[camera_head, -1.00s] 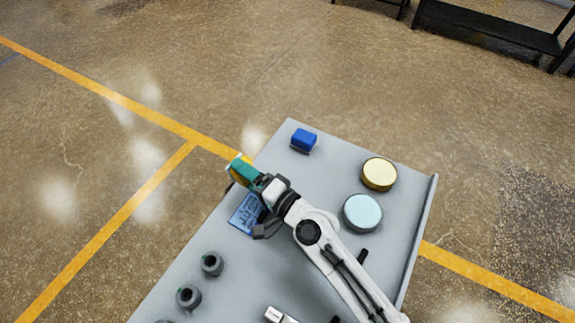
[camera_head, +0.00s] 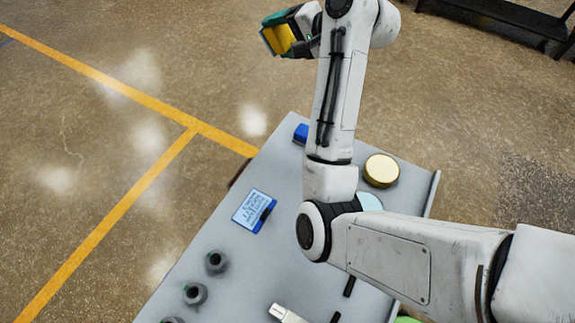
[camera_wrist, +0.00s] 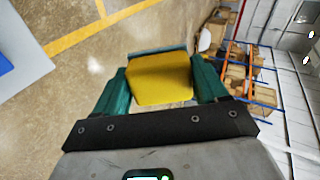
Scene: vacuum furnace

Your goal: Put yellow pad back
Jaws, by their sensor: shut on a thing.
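The yellow pad (camera_head: 279,39) is in my gripper (camera_head: 283,37), at the top of the head view. My gripper is raised well above and beyond the far end of the grey table (camera_head: 285,215). In the wrist view the yellow pad (camera_wrist: 161,80) sits between the two green fingers of my gripper (camera_wrist: 160,82), with a blue-grey edge along its far side. The fingers are shut on it. The pad touches nothing else that I can see.
On the table are a blue block (camera_head: 301,133), partly behind my arm, a yellow-topped round tin (camera_head: 381,170), a light-blue round tin (camera_head: 369,201) mostly hidden by my arm, a blue-framed card (camera_head: 254,210) and several dark knobs (camera_head: 216,261). A dark bench (camera_head: 500,25) stands at the top right.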

